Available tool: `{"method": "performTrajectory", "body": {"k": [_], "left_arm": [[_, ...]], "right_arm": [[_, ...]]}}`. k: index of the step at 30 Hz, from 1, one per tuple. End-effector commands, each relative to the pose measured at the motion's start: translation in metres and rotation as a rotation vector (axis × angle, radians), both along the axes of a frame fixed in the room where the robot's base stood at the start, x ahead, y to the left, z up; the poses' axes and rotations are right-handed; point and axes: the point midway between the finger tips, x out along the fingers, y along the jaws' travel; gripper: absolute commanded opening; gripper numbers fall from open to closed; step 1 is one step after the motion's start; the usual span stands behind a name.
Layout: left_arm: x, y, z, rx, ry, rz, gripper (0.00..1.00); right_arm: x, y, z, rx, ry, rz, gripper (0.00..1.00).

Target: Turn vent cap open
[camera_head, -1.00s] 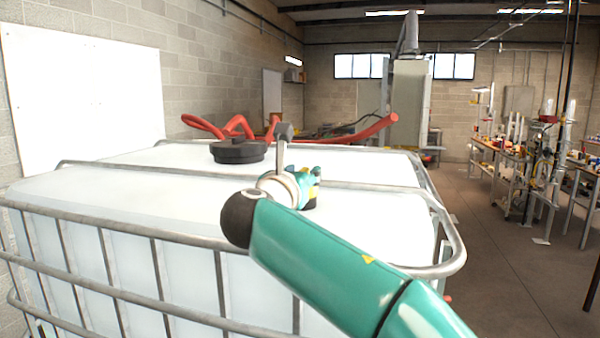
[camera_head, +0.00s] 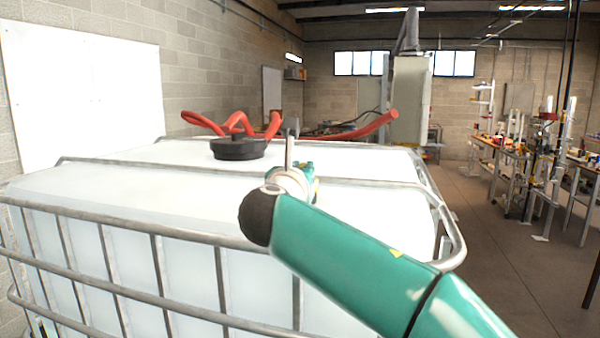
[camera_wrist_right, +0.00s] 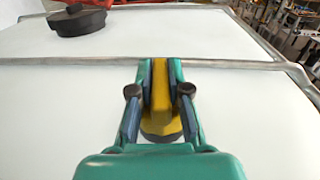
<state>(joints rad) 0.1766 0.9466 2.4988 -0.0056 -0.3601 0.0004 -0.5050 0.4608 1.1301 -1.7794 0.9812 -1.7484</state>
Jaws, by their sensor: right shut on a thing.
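The vent cap (camera_wrist_right: 162,100) shows in the right wrist view as a yellow bar on a dark round base, on top of the white tank (camera_wrist_right: 245,110). My right gripper (camera_wrist_right: 160,72) is closed around the yellow bar, with one finger on each side of it. In the head view my right gripper (camera_head: 307,170) is small and mostly hidden behind my own green arm, which comes in from the lower right. Only a sliver of the cap's yellow shows there. My left gripper is not in view.
A large black lid (camera_head: 239,149) sits farther back on the tank; red hoses (camera_head: 350,130) lie behind it. Grey metal cage bars (camera_head: 130,228) run around and across the tank. Workbenches (camera_head: 500,150) stand at the right, beyond open floor.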

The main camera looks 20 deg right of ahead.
Motion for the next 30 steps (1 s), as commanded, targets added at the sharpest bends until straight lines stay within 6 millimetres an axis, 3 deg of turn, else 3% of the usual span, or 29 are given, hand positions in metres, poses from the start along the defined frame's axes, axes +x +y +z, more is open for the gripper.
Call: {"method": "performTrajectory", "body": {"k": [8,18,30], "left_arm": [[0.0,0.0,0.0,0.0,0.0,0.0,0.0],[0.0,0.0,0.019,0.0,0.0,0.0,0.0],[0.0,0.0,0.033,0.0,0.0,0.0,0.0]], "right_arm": [[-0.001,-0.003,0.001,0.001,-0.001,0.211,0.0],[0.0,-0.003,0.003,0.001,0.002,0.519,0.0],[0.001,-0.001,0.001,0.002,0.001,0.685,0.0]]}}
